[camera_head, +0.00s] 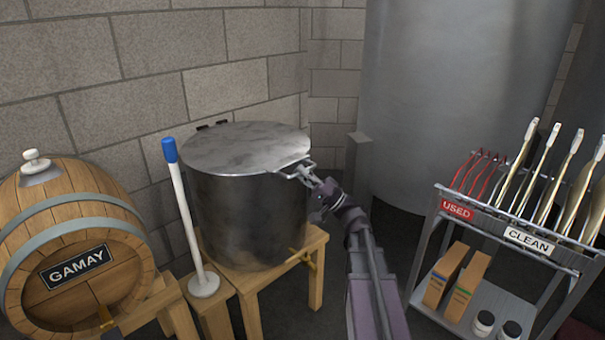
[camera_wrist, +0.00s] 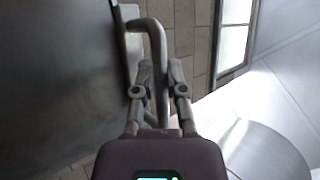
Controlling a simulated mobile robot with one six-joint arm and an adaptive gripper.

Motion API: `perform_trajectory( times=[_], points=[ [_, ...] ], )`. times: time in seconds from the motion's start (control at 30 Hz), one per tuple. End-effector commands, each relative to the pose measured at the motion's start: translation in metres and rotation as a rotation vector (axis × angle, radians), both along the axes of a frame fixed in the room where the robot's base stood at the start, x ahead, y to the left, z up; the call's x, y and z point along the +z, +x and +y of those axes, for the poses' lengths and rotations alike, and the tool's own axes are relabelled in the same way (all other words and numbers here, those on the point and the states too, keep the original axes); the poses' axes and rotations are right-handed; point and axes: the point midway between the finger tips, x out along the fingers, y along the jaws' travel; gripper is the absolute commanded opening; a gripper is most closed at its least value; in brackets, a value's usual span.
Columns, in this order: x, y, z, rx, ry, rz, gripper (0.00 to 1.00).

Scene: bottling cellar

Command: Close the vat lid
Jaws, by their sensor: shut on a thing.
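The steel vat (camera_head: 245,220) stands on a wooden stand left of centre. Its round grey lid (camera_head: 240,147) lies about level over the top, with the hinge (camera_head: 213,125) at the back. I cannot tell whether a thin gap remains under the lid's front edge. A bar handle (camera_head: 291,172) sticks out from the lid's front right edge. My gripper (camera_head: 311,179) is at this handle, shut on it. In the wrist view the bent handle (camera_wrist: 158,35) runs down between the two fingers of my gripper (camera_wrist: 160,75).
A wooden barrel (camera_head: 75,235) marked GAMAY lies at the left. A white rod with a blue top (camera_head: 182,210) stands before the vat. A brass tap (camera_head: 305,257) juts from the vat's lower front. A brush rack (camera_head: 510,235) stands right, a large tank (camera_head: 450,90) behind.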

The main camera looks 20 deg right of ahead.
Motion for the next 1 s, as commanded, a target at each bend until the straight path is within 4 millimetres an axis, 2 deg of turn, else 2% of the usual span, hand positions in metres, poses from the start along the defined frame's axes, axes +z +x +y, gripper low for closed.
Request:
perform_trajectory(
  times=[0.23,0.27,0.3,0.37,1.0],
  points=[
    [-0.0044,0.0008,0.0016,-0.001,-0.013,0.007,0.00],
    [-0.0045,0.0008,0.0017,-0.001,-0.013,0.007,0.22],
    [-0.0045,0.0008,0.0017,-0.001,-0.014,0.008,0.34],
    [-0.0044,0.0007,0.0017,-0.001,-0.013,0.007,0.51],
    [-0.0004,0.0026,-0.0040,-0.016,-0.020,0.019,0.51]
  ],
)
